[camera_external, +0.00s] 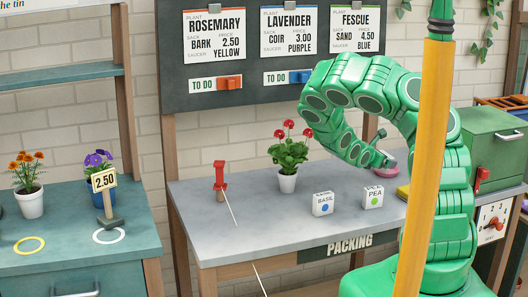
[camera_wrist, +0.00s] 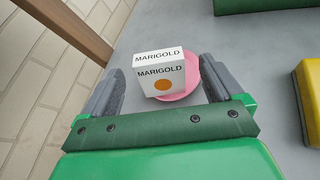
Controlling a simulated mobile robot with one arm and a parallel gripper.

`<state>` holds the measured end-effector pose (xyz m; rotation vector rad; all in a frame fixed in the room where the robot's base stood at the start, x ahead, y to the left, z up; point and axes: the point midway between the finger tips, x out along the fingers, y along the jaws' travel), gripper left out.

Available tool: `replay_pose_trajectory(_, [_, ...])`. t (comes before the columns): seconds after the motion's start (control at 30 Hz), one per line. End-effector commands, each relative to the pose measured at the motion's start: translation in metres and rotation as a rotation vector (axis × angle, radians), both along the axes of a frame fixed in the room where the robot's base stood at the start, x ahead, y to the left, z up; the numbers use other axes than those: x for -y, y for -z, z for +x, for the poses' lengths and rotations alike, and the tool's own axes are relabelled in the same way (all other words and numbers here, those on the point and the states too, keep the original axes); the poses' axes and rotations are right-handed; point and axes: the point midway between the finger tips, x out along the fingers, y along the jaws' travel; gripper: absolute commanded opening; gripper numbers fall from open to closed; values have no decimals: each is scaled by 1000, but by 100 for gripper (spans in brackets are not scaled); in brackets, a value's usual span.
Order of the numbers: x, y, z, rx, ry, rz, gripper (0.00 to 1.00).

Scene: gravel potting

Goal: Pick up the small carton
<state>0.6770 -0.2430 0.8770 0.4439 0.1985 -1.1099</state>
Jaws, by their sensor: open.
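A small white carton (camera_wrist: 161,78) marked MARIGOLD with an orange dot shows in the wrist view. It stands upright on or in front of a round pink saucer (camera_wrist: 190,91); the exact contact is hard to see. My gripper (camera_wrist: 160,68) is open, with one grey finger to each side of the carton and gaps between. In the external view my gripper (camera_external: 388,160) is low over the right part of the grey table, by the pink saucer (camera_external: 387,172); the marigold carton is not distinguishable there. Two other small cartons, BASIL (camera_external: 322,204) and PEA (camera_external: 373,196), stand on the table.
A potted red flower (camera_external: 288,180) and a red-handled tool (camera_external: 220,180) stand on the grey packing table (camera_external: 270,224). A yellow block (camera_wrist: 309,95) lies right of my gripper. A green box (camera_external: 490,145) stands at the right. The table's front middle is clear.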

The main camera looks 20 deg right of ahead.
Motion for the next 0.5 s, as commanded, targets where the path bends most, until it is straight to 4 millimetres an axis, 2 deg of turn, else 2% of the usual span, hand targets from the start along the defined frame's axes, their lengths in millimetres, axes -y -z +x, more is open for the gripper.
replay_pose_trajectory(0.2, [20, 11, 12, -1, 5, 2, 94])
replay_pose_trajectory(0.5, [29, 14, 17, 0, 2, 0, 94])
